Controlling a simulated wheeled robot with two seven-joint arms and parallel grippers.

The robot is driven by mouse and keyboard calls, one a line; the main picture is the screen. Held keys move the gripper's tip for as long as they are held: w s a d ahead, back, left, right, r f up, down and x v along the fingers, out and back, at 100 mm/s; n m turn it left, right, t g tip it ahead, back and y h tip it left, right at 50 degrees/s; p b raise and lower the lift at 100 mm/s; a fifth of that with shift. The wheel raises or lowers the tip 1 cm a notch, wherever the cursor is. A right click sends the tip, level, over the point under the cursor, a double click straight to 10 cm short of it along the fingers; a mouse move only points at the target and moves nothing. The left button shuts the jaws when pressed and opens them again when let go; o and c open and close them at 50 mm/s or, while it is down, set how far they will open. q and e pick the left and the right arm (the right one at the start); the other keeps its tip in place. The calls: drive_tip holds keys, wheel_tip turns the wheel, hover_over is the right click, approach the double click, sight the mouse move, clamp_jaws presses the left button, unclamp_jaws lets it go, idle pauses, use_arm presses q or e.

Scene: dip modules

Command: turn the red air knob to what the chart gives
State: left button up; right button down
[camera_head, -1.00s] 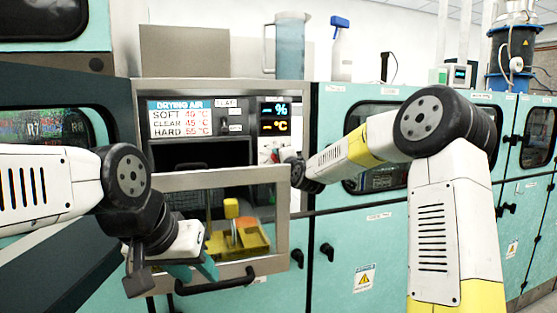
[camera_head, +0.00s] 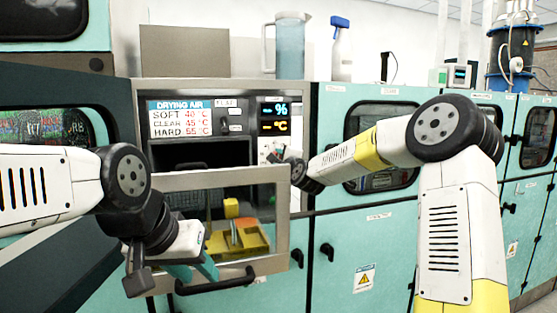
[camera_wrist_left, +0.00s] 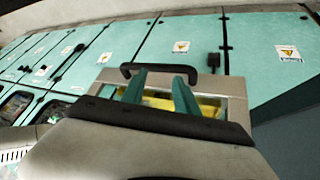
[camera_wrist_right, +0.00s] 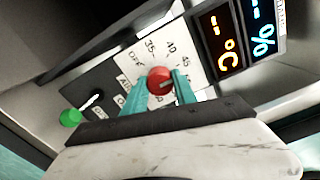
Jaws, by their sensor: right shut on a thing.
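The red air knob (camera_wrist_right: 160,80) sits on a white dial plate (camera_wrist_right: 185,52) marked OFF, 35, 40 and more; some marks are covered. My right gripper (camera_wrist_right: 160,88) is shut on the knob, one teal finger on each side. In the head view that gripper hides the knob. The drying air chart (camera_head: 181,118) reads SOFT 40 °C, CLEAR 45 °C, HARD 55 °C. My left gripper (camera_wrist_left: 162,80) is open, its fingers apart beside the black door handle (camera_wrist_left: 160,68); I cannot tell whether they touch it.
The display (camera_wrist_right: 236,40) shows dashes before % and °C. A jug (camera_head: 290,45) stands on top.

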drive_tip(key=shift+f, duration=0.1)
drive_tip(key=c, duration=1)
unclamp_jaws()
drive_tip(key=v, duration=0.8)
drive_tip(key=shift+d, duration=0.1)
